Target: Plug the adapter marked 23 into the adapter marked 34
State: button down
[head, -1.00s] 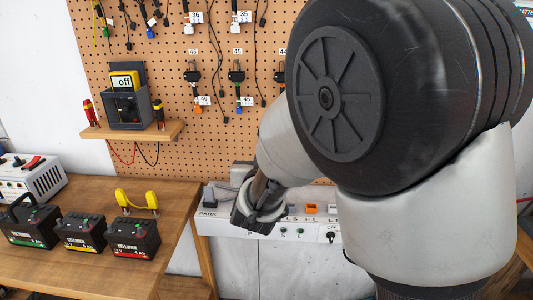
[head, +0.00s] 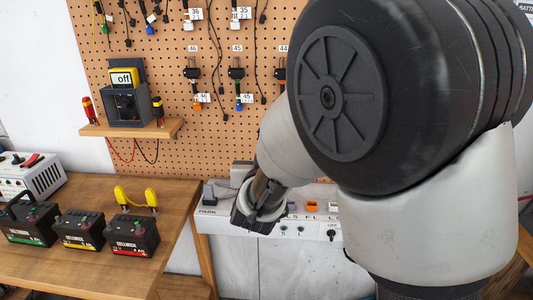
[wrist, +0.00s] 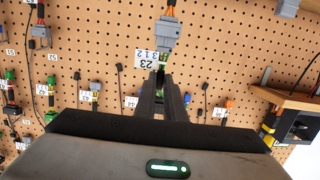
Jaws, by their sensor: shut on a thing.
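In the wrist view my gripper (wrist: 161,88) is shut on the adapter marked 23, whose white tag (wrist: 146,58) reads upside down beside the fingertips. A grey connector (wrist: 169,34) with orange wires shows just beyond the fingertips, with a green part below it. I cannot tell whether the grey connector is all one piece with the held adapter. In the head view my gripper (head: 258,208) is low in front of the pegboard, and what it holds is hidden. I cannot make out a tag marked 34 in either view.
The pegboard (head: 150,60) carries several hanging cables and tagged adapters. A shelf (head: 130,130) holds a multimeter (head: 125,79). A white panel (head: 300,222) with switches lies behind my gripper. Several batteries (head: 80,231) stand on the wooden bench (head: 60,275) at left.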

jog(key=shift+f+b, duration=0.25)
jog(key=shift+b, duration=0.05)
dwell(0.4)
jog(key=c, duration=1.8)
grip_release()
jog(key=shift+o, duration=0.2)
jog(key=shift+s, duration=0.15)
